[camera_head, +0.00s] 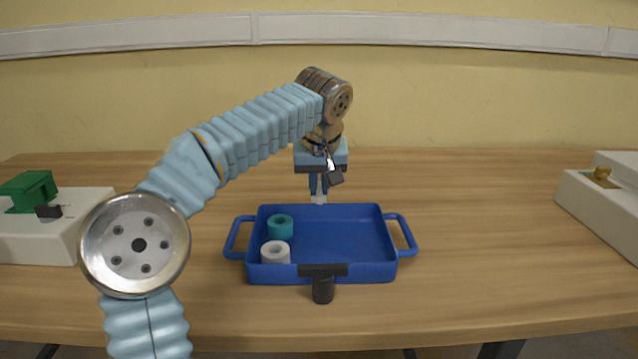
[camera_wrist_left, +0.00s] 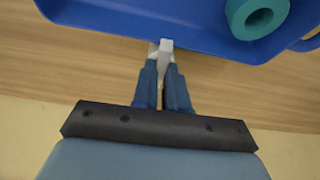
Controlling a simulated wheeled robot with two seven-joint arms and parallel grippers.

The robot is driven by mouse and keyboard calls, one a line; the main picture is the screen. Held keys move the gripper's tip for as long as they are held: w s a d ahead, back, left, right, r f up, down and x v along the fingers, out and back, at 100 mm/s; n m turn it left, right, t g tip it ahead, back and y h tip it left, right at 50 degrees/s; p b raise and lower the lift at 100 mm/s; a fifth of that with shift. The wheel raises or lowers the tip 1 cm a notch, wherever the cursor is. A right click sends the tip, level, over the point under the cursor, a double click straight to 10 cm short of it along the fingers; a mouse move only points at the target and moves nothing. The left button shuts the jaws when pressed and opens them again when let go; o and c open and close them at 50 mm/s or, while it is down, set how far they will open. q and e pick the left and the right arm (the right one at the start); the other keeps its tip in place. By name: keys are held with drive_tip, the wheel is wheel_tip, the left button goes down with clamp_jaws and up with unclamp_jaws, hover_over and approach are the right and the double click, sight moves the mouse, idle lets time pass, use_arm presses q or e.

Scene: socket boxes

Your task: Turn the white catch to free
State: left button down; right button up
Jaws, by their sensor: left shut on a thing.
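The white catch (camera_head: 319,199) is a small pale piece at the far rim of the blue tray (camera_head: 345,273). In the left wrist view the white catch (camera_wrist_left: 166,45) sits between my fingertips, against the tray's outer wall. My left gripper (camera_head: 319,192) reaches down from above behind the tray and is shut on the catch; it also shows in the left wrist view (camera_wrist_left: 163,66). The fingers hide part of the catch, and I cannot tell its exact turn. My right gripper is not in view.
The tray holds a teal ring (camera_head: 280,226) and a white ring (camera_head: 276,252) at its left. A black T-shaped piece (camera_head: 322,285) stands at its front wall. White boxes stand left (camera_head: 45,241) and right (camera_head: 603,213).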

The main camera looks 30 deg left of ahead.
use_arm(q)
drive_tip(key=n, duration=0.1)
drive_tip(key=n+y, duration=0.1)
drive_tip(key=n, duration=0.1)
drive_tip(key=shift+w+d+g, duration=0.15)
drive_tip(key=shift+d+g, duration=0.05)
drive_tip(key=shift+g, duration=0.2)
drive_tip(key=n+g+y, duration=0.1)
drive_tip(key=n, duration=0.4)
drive_tip(key=shift+w, duration=0.15)
drive_tip(key=n+g, duration=0.2)
drive_tip(key=n, duration=0.2)
drive_tip(key=shift+w, duration=0.2)
drive_tip(key=shift+n+g, duration=0.8)
drive_tip(key=shift+n, duration=1.1)
drive_tip(key=shift+w, duration=0.1)
drive_tip(key=c, duration=1.2)
unclamp_jaws()
drive_tip(key=shift+o, duration=0.2)
